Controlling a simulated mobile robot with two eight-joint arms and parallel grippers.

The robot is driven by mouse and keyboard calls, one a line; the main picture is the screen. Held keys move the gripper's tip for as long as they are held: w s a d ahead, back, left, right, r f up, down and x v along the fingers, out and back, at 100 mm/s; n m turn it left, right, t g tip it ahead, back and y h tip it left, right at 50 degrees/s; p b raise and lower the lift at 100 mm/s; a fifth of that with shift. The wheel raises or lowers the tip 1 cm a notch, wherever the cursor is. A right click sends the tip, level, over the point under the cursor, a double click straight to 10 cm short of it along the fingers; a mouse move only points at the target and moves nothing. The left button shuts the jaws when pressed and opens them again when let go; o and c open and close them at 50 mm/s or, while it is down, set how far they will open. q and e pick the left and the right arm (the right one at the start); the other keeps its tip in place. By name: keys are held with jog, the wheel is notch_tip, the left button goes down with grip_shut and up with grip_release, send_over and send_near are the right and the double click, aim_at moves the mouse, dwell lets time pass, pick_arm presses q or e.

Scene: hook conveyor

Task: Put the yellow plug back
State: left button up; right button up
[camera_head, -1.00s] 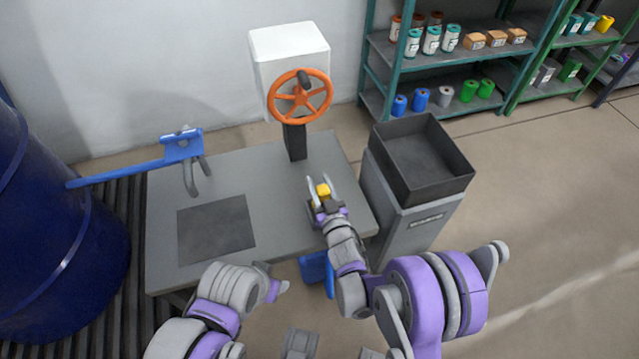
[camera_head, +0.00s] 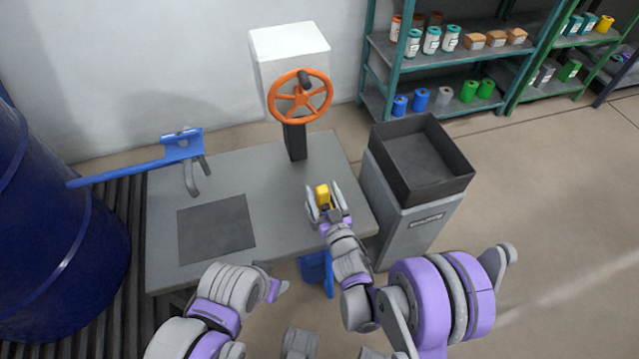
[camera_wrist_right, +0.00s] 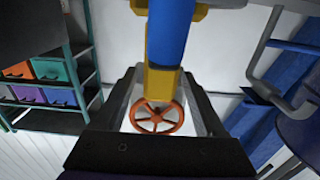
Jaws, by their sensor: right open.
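The yellow plug (camera_head: 322,192) stands near the right part of the grey table, between the fingers of my right gripper (camera_head: 324,197). In the right wrist view the yellow piece (camera_wrist_right: 160,82) with a blue section (camera_wrist_right: 170,32) lies between the two grey fingers of that gripper (camera_wrist_right: 160,110). The fingers are apart, with a visible gap on each side of the yellow piece. I cannot tell whether the plug sits in anything, as the gripper hides its lower end.
The grey table (camera_head: 265,170) has a dark square patch (camera_head: 215,230). An orange handwheel (camera_head: 300,96) stands behind it. A blue hanger with a grey hook (camera_head: 190,170) reaches over its left side. An open bin (camera_head: 420,210) stands close to the right. A blue drum (camera_head: 50,230) is far left.

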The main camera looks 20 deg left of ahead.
jog(key=v, duration=0.6)
jog(key=shift+s+d, duration=0.15)
jog(key=shift+d, duration=0.05)
jog(key=shift+s+d+f+b, duration=0.25)
jog(key=shift+s+b, duration=0.1)
jog(key=shift+b, duration=0.5)
jog(key=shift+s+d+r+b, duration=0.25)
jog(key=shift+s+d+b, duration=0.2)
jog(key=shift+s+b, duration=0.3)
